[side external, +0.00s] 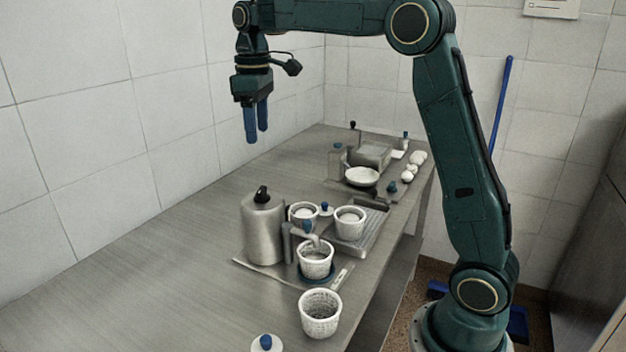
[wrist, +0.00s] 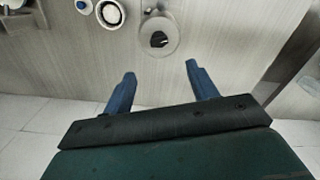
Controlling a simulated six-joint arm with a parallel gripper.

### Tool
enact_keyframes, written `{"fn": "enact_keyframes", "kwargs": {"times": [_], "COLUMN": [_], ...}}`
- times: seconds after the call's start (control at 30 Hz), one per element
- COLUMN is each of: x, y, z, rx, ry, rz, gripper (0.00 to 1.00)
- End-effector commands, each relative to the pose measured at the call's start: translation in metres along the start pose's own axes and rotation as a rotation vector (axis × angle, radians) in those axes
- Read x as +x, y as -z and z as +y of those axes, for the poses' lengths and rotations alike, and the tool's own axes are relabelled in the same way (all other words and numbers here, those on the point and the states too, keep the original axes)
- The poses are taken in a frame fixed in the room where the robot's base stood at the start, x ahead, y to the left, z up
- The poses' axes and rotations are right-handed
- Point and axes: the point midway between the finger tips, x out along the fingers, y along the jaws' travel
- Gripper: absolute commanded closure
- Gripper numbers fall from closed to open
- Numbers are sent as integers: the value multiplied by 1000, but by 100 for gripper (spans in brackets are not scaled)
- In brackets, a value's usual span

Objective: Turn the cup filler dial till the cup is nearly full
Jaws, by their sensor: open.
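A white perforated cup (side external: 316,262) stands upright on a blue round base under the bent grey spout (side external: 303,233) of the filler. How full it is cannot be told. A small blue knob (side external: 308,226) sits by the spout and looks like the dial; its setting is too small to read. A metal canister (side external: 264,232) with a black top knob stands just left of the spout. My gripper (side external: 257,135) hangs high above the table, behind the filler, fingers pointing down, apart and empty. In the wrist view the open fingers (wrist: 160,69) also show, touching nothing.
Another white cup (side external: 320,314) and a blue-knobbed lid (side external: 266,343) are at the front. A shallow bowl (side external: 362,177) and several white round items lie further back. The table's left side is clear.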

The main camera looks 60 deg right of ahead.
Motion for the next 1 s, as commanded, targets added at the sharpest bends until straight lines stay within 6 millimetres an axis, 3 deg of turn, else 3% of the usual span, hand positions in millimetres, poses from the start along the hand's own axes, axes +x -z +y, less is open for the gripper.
{"fn": "enact_keyframes", "kwargs": {"times": [0.57,1.0], "x": [13,70], "y": [3,2], "z": [3,3], "rx": [-6,-5], "ry": [5,6], "rz": [-9,-10], "gripper": [42,42]}}
